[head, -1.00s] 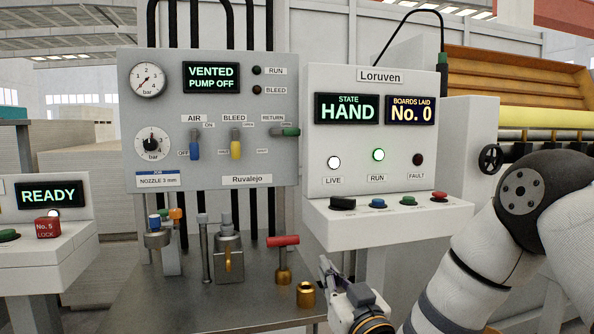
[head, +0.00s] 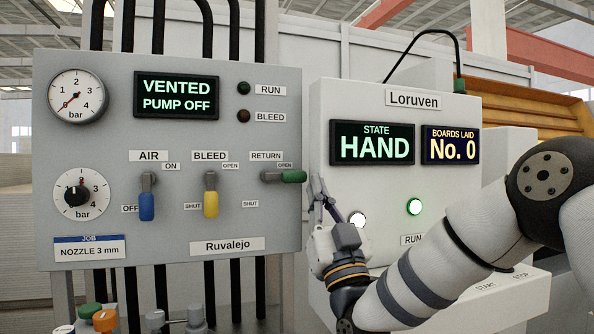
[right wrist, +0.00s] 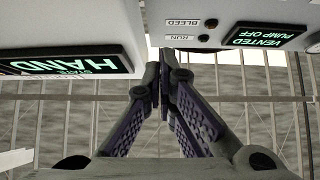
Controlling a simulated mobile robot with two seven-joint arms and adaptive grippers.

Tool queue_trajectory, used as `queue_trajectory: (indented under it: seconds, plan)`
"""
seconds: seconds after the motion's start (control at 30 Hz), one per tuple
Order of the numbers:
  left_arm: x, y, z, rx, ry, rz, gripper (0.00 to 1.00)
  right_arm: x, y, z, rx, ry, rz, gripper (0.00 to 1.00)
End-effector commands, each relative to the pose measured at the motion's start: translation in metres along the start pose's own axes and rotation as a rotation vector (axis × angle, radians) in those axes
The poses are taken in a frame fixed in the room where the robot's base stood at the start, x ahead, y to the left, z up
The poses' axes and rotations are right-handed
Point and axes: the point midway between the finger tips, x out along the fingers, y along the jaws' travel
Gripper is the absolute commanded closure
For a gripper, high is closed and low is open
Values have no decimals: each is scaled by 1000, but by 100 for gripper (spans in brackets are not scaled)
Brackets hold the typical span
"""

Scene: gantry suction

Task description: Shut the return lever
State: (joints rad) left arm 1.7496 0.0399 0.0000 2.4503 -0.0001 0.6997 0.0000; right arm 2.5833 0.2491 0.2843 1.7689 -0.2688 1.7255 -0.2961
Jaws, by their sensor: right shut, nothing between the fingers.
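The return lever (head: 293,176) has a green grip and lies horizontal, pointing right, on the right side of the grey Ruvalejo panel (head: 150,225). Its OPEN label (head: 285,165) is just above it. Its SHUT label (head: 250,204) is lower left of it. My right gripper (head: 317,184) is shut and empty, its fingertips pointing up just right of the lever's green end; I cannot tell whether they touch. In the right wrist view, the shut fingers (right wrist: 166,62) point toward the gap between the panels, and the lever is not visible. My left gripper is not in view.
The blue air lever (head: 147,206) and yellow bleed lever (head: 210,203) hang down left of the return lever. The white Loruven cabinet (head: 330,110) stands close behind and right of my gripper. Knobs (head: 104,320) rise at the lower left.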

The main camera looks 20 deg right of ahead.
Motion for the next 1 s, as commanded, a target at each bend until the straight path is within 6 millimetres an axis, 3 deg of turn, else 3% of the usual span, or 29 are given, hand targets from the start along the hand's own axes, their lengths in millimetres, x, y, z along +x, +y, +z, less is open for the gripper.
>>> queue_trajectory:
  seconds: [0.27,0.7,0.8,1.0]
  plan:
    - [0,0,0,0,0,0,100,9,0,0,-1,1,0,100]
    - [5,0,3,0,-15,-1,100,100,0,2,0,0,1,100]
    - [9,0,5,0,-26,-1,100,92,0,23,0,-9,-1,100]
    - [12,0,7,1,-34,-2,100,87,0,38,1,-4,0,100]
